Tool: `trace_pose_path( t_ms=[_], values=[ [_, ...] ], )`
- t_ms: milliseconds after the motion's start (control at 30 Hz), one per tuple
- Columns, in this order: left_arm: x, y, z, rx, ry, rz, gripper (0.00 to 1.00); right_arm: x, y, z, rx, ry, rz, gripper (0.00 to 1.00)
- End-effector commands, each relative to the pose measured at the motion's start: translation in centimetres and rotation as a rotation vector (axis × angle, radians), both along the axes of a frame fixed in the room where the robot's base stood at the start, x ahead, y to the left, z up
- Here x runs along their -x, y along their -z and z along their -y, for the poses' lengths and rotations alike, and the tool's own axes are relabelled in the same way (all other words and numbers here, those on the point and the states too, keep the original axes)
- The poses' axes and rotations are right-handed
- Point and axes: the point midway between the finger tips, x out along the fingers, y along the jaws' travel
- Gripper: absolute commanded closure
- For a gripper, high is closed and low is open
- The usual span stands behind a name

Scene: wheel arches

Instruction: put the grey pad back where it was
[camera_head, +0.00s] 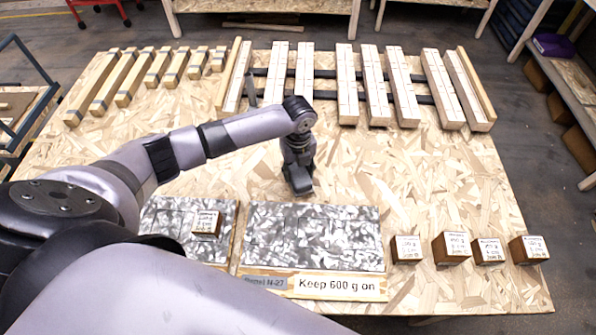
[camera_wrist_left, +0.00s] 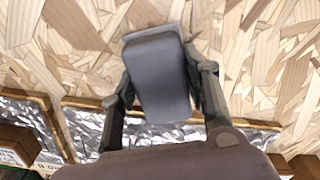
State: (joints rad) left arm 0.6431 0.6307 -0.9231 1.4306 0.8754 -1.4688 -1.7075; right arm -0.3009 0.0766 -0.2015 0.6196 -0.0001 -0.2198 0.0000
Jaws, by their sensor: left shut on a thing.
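My left gripper (camera_head: 297,172) points down over the bare board just behind the larger marbled panel (camera_head: 315,232). In the left wrist view its two fingers (camera_wrist_left: 160,85) are shut on a smooth grey pad (camera_wrist_left: 158,72), one finger on each side. In the head view the held pad is hard to tell from the dark gripper. Whether it touches the board is unclear. My right gripper is not in view.
A block (camera_head: 206,222) stands on the smaller marbled panel (camera_head: 165,218). Several brown labelled blocks (camera_head: 452,247) stand at the front right. A "Keep 600 g on" sign (camera_head: 338,285) lies in front. Wooden bars (camera_head: 371,80) fill the back. The right middle is clear.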

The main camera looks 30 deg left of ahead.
Motion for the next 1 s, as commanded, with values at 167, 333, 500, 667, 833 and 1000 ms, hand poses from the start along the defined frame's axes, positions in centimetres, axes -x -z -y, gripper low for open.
trace_pose_path(
  t_ms=[167,333,500,667,833,1000],
  values=[
    [0.0,1.2,0.0,0.001,0.000,0.002,0.88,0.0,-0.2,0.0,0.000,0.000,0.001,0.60],
    [0.0,1.2,0.0,0.001,0.000,0.002,0.88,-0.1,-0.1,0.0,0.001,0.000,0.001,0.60],
    [0.0,1.6,0.0,0.000,0.000,0.001,0.88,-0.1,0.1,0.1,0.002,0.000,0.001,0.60],
    [0.0,1.5,0.0,0.000,0.000,0.001,0.47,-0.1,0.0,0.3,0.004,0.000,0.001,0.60],
    [0.0,1.5,0.0,0.000,0.000,0.001,0.37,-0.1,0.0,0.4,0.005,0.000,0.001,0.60],
    [0.0,1.5,0.0,0.000,0.000,0.001,0.37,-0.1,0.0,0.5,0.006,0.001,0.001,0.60]
  ],
)
